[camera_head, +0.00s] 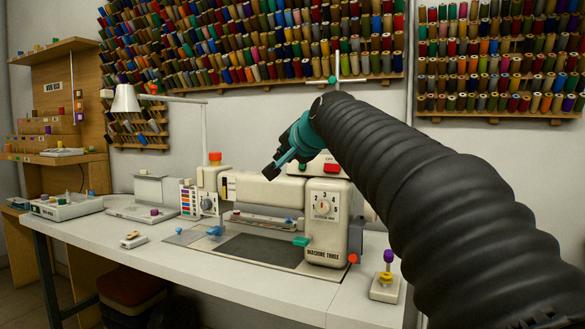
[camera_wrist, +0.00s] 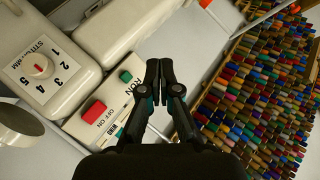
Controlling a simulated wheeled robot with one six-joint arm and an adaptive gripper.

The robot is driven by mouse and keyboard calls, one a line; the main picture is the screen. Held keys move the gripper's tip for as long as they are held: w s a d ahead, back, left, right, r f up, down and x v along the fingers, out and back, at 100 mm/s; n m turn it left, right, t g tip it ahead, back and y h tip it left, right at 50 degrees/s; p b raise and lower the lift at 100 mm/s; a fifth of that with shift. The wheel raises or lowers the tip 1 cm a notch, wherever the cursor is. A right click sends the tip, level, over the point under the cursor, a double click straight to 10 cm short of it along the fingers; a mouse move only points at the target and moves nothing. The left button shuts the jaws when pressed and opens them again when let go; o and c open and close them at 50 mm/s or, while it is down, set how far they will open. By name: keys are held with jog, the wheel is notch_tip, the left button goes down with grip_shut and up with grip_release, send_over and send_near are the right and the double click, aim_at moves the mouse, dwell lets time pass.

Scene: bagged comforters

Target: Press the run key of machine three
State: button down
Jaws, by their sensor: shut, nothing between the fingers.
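Machine three (camera_head: 325,220) is a cream sewing machine with a numbered dial and the label MACHINE THREE, standing on the white table. Behind its head is a control box (camera_head: 322,168) with a red switch (camera_head: 332,167). In the wrist view the box shows the red OFF/ON switch (camera_wrist: 93,111) and a small green key (camera_wrist: 125,76) beside lettering that looks like RUN. My gripper (camera_head: 270,172) is above the machine, tilted down to the left. Its fingertips (camera_wrist: 160,70) are together and empty, appearing just right of the green key. I cannot tell their distance from it.
A thread rack (camera_head: 260,45) covers the wall behind. A lamp (camera_head: 126,100) and more equipment stand left on the table (camera_head: 200,262). A purple-knobbed block (camera_head: 385,285) stands at the table's right. The dial (camera_wrist: 40,66) shows at left in the wrist view.

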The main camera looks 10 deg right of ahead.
dwell(0.3)
jog(key=w+d+f, duration=0.2)
jog(key=w+d, duration=0.3)
jog(key=w, duration=0.1)
jog(key=shift+w+f, duration=0.35)
jog(key=shift+f, duration=0.05)
jog(key=shift+w, duration=0.15)
dwell(1.4)
jog(key=shift+w+d+f, duration=0.15)
jog(key=shift+w+d, duration=0.05)
